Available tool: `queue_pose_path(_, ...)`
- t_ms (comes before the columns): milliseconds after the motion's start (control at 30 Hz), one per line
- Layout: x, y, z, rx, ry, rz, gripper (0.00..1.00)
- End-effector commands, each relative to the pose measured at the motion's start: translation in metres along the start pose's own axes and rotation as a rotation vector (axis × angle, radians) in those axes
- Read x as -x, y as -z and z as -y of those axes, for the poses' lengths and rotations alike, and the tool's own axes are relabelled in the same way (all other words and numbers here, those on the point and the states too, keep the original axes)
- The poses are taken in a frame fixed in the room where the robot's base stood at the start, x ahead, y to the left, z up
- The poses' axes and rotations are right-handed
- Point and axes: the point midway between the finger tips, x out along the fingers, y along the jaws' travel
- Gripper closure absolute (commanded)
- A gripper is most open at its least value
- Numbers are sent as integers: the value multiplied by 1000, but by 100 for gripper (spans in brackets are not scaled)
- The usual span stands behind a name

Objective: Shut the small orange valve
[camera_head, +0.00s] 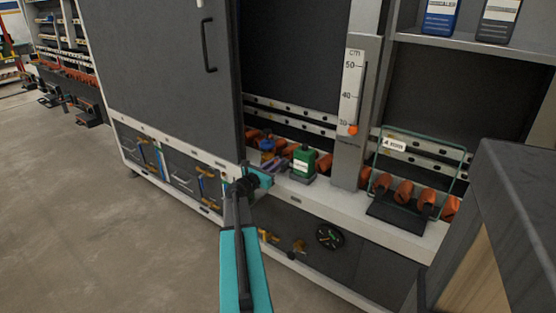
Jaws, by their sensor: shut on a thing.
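My gripper (258,180) is at the end of my teal and black arm, by the front edge of the white ledge and the lower corner of the dark door. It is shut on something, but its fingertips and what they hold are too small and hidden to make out. Small orange-yellow valve handles show on the dark lower panel: one (266,235) just below and right of my gripper, partly beside my arm, and another (298,246) further right. More orange handles (207,171) are on the panel to the left. I cannot tell which one is the small valve.
The dark door (160,70) stands left of my gripper. A green container (303,162) is on the white ledge (330,198). A round black gauge (330,237) is on the lower panel. A dark-topped block (520,170) stands at the right. The floor at left is clear.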

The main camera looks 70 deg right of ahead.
Motion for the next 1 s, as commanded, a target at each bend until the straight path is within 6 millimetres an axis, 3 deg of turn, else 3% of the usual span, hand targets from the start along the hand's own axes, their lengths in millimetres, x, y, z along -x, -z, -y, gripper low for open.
queue_pose_path(533,1,4,1,27,5,-5,100)
queue_pose_path(567,1,4,1,27,5,-5,84)
queue_pose_path(667,1,3,1,27,4,-4,67)
queue_pose_path(1000,0,1,1,25,3,-2,67)
